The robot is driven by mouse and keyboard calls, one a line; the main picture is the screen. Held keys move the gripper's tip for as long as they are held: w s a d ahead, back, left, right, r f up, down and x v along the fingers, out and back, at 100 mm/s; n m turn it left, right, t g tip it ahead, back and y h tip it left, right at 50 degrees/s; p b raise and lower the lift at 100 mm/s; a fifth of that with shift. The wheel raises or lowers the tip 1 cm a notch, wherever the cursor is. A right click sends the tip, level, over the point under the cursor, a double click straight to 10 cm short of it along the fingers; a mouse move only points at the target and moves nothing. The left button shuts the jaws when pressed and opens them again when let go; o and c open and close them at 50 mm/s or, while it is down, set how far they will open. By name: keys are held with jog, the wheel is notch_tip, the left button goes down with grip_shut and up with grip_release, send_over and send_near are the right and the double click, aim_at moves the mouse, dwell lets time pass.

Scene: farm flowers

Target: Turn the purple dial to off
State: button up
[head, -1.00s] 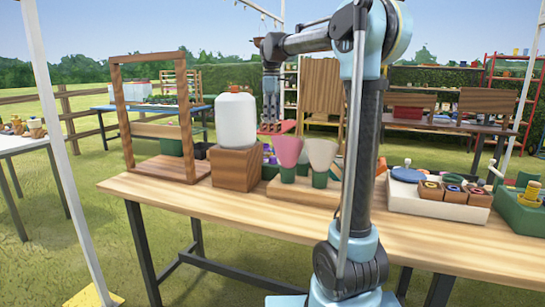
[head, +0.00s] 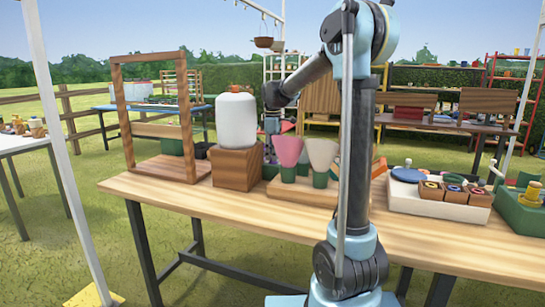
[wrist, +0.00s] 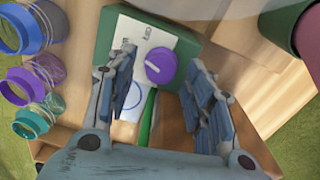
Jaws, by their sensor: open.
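The purple dial (wrist: 160,67) shows in the wrist view, round with a pale line across it, on a white panel (wrist: 130,40) in a green housing (wrist: 108,22). The panel has a blue ring drawn on it and small lettering too small to read surely. My gripper (wrist: 162,85) is open, its two blue fingers on either side of the dial in the picture, apart from it. In the head view my gripper (head: 272,127) is partly hidden behind the pink and cream cones, and the dial cannot be seen.
Several coloured jars (wrist: 40,72) stand left of the dial. A white tank on a wooden block (head: 237,168), a pink cone (head: 289,150) and a cream cone (head: 322,155) stand on the table (head: 220,205). A wooden frame (head: 117,110) stands left. The front of the table is clear.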

jog(key=shift+f, duration=0.5)
jog(key=c, duration=1.1)
jog(key=shift+w+m, duration=0.1)
jog(key=shift+m, duration=1.5)
jog(key=shift+w, duration=0.1)
